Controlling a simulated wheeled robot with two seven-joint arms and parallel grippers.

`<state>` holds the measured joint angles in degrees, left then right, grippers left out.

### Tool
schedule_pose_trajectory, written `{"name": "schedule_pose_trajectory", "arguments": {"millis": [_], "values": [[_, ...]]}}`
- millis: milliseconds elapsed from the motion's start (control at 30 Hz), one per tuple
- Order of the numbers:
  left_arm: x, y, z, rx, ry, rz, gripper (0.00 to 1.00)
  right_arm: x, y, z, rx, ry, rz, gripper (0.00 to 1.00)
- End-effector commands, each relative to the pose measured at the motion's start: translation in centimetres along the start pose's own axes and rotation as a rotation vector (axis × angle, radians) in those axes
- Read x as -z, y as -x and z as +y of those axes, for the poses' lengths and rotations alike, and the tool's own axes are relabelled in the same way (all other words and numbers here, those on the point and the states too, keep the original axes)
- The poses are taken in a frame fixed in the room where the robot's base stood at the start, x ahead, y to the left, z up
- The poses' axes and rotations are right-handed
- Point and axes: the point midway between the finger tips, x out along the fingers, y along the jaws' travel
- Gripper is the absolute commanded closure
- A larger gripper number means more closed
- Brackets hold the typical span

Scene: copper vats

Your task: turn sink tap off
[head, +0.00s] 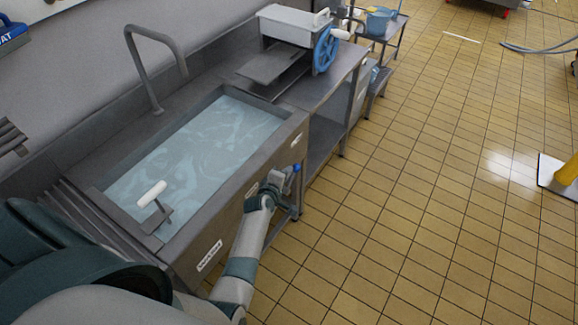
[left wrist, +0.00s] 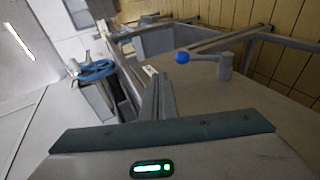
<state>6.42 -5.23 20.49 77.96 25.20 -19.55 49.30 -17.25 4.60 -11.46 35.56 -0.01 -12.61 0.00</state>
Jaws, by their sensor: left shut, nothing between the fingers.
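A grey sink (head: 285,133) holds pale blue water. A grey arched spout (head: 150,62) stands at its back edge; I see no clear stream under it. A lever with a blue ball end (head: 297,168) is at the sink's front side; in the left wrist view the blue ball (left wrist: 183,57) sits on an arm from a grey round valve stem (left wrist: 225,66). My left gripper (head: 283,176) is shut and empty, close to this lever; I cannot tell whether it touches. My right gripper is not in view.
A white-handled lever (head: 152,194) stands at the sink's near left corner. A machine with a blue wheel (head: 326,50) stands on the counter beyond the sink. Blue containers (head: 379,22) are on a farther table. The tiled floor (head: 420,170) to the right is mostly clear.

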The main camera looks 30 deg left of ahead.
Motion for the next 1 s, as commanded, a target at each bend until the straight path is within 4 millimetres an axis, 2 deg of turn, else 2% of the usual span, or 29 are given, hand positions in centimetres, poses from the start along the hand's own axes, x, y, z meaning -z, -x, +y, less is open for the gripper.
{"name": "schedule_pose_trajectory", "arguments": {"millis": [33,267,1000], "values": [[0.0,0.7,0.6,0.000,0.000,0.000,1.00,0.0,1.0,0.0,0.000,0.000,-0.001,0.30],[0.0,1.9,0.8,-0.001,0.001,0.000,1.00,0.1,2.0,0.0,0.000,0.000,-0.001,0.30],[-0.1,2.0,0.4,0.004,-0.006,-0.002,1.00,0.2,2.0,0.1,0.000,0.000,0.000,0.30]]}}
